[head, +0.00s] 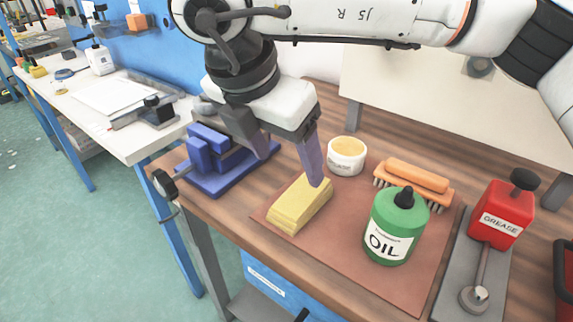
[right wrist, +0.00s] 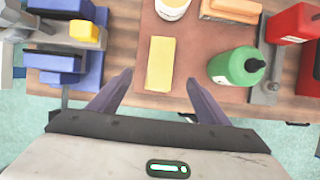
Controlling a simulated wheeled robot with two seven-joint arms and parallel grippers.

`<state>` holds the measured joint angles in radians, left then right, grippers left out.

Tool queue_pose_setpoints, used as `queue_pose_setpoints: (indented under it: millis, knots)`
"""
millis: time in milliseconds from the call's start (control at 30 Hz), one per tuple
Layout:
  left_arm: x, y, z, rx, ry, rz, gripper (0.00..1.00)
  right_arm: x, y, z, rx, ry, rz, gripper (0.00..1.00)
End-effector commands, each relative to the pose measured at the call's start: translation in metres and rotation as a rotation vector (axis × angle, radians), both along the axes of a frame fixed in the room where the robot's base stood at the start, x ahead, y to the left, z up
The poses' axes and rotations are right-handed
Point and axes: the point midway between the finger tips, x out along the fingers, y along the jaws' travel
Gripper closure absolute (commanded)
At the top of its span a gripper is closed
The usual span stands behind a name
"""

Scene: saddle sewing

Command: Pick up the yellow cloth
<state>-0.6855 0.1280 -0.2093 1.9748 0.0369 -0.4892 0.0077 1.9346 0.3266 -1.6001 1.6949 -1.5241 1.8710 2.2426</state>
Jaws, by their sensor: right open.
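The yellow cloth (head: 300,204) is a folded block lying on a brown mat (head: 362,255) on the wooden workbench. It also shows in the right wrist view (right wrist: 160,64), just beyond the fingertips and between their lines. My right gripper (head: 290,170) is open and empty above the cloth, with one finger in front of the cloth's far end in the head view. Its two fingers show spread apart in the right wrist view (right wrist: 160,88). My left gripper is not in view.
A green oil bottle (head: 391,230), white tub (head: 346,158) and orange brush (head: 415,178) stand around the cloth. A blue vise (head: 215,165) is to the left, a red grease can (head: 502,208) to the right.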

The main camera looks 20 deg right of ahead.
Motion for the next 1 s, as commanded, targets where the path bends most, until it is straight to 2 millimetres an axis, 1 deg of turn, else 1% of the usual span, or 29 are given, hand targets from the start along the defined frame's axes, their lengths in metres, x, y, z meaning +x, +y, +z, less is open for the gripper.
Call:
queue_pose_setpoints:
  millis: [67,167,333,567,700,800,1000]
  knots:
    - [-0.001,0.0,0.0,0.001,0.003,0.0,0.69,0.0,-0.001,-0.003,0.0,0.0,0.001,0.3]
    - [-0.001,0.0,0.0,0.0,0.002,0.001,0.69,0.003,-0.004,-0.011,0.001,0.001,0.001,0.3]
    - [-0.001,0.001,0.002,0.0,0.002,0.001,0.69,0.008,-0.012,-0.036,0.0,0.004,0.0,0.3]
    - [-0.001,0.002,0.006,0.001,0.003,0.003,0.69,0.013,-0.021,-0.058,0.001,0.003,0.002,0.3]
    - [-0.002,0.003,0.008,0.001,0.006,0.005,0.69,0.017,-0.029,-0.078,0.001,0.004,0.001,0.3]
    - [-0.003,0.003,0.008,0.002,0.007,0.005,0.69,0.02,-0.032,-0.09,0.001,0.004,0.001,0.3]
    - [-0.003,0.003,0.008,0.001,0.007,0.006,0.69,0.021,-0.034,-0.095,0.002,0.001,0.002,0.3]
